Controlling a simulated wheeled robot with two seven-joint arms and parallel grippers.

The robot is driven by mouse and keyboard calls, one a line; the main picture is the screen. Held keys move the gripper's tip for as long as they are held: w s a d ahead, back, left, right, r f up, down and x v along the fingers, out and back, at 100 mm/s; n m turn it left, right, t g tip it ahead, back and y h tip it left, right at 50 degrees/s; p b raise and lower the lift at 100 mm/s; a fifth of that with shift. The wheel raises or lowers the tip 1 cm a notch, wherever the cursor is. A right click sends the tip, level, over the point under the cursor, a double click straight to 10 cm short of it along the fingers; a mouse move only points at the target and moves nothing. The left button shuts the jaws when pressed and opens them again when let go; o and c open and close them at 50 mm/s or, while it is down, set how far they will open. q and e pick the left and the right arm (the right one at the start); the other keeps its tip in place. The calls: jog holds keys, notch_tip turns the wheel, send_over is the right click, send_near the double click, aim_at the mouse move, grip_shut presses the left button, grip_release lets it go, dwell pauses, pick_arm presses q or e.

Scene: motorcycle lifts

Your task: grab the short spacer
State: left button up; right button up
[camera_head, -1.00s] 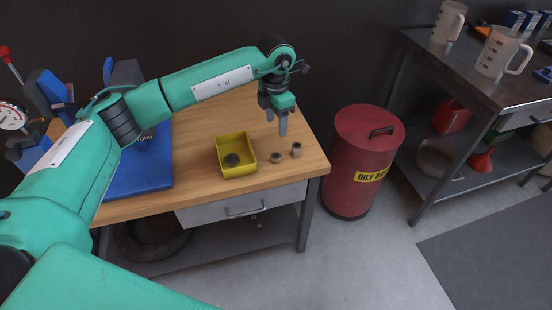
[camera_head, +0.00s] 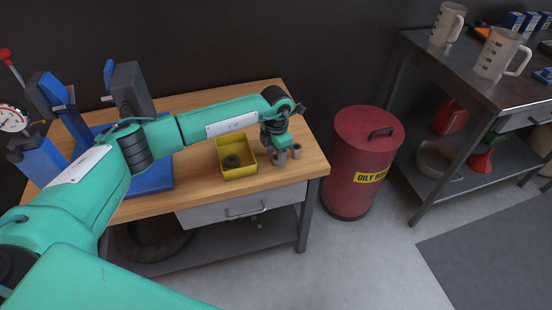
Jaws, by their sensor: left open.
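The short spacer (camera_head: 279,160), a small grey-brown ring, stands on the wooden bench right of the yellow bin. It is mostly hidden by my left gripper (camera_head: 279,153), which is open and pointing down with its fingertips right at the spacer. I cannot tell whether the fingers touch it. A taller grey spacer (camera_head: 297,151) stands close on the right, just beside the fingers. My right gripper is not in view.
The yellow bin (camera_head: 239,174), with a dark round part (camera_head: 231,161) inside, stands just left of the gripper. A blue stand (camera_head: 150,181) is at the bench's left. The bench's right edge is near; a red oily-waste can (camera_head: 352,195) stands beyond it.

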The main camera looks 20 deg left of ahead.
pick_arm(q)
jog(key=shift+f, duration=0.25)
jog(key=c, duration=1)
jog(key=shift+r, duration=0.2)
jog(key=shift+c, duration=0.2)
